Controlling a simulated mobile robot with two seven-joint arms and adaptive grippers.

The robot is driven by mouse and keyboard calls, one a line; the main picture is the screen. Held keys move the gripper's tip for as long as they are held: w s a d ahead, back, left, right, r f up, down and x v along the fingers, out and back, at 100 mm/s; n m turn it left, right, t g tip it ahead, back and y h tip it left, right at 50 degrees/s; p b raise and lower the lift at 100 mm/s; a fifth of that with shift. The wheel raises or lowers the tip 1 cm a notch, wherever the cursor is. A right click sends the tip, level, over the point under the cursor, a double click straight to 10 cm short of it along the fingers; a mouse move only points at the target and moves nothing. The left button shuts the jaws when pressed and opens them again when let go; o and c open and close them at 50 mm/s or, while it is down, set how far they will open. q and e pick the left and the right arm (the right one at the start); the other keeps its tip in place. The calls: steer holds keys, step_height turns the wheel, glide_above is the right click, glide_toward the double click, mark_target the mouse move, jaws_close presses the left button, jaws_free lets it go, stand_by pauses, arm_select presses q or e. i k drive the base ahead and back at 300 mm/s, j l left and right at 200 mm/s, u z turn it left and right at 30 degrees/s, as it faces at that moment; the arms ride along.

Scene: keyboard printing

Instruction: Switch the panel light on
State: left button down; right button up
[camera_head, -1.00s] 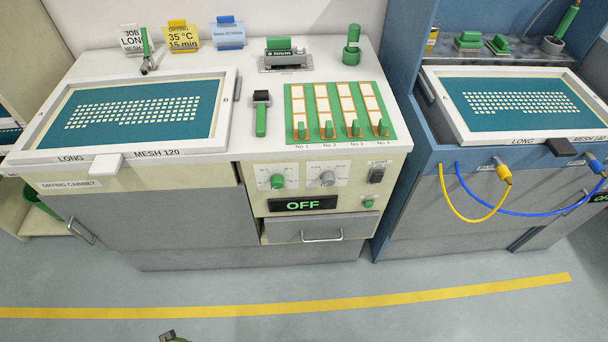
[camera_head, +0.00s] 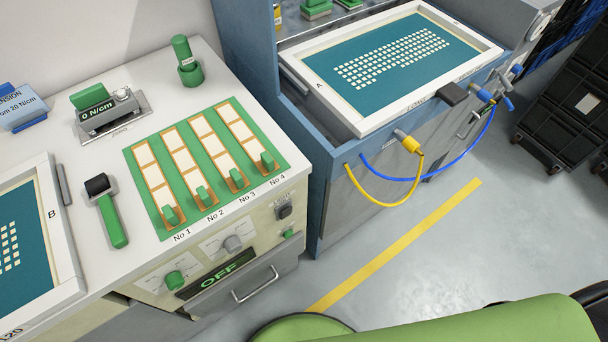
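The light switch (camera_head: 284,212) is a small dark rocker on the cream front panel (camera_head: 258,222) of the left cabinet, near its right corner. Its label is too small to read now, and I cannot tell which way the rocker is set. A small green button (camera_head: 289,234) sits just below it. A dark display (camera_head: 222,276) on the same panel reads OFF in green. Neither of my grippers is in view.
Two knobs, one green (camera_head: 174,280) and one grey (camera_head: 232,243), sit left of the switch. A drawer handle (camera_head: 256,285) sticks out below. A blue cabinet (camera_head: 300,145) stands close on the right. Large green rounded shapes (camera_head: 480,325) fill the bottom right.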

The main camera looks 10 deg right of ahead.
mark_target(286, 212)
steer(key=i+z, duration=0.1)
steer(key=k+l, duration=0.1)
steer(key=l, duration=0.8)
steer(key=k+l, duration=0.15)
steer(key=l, duration=0.3)
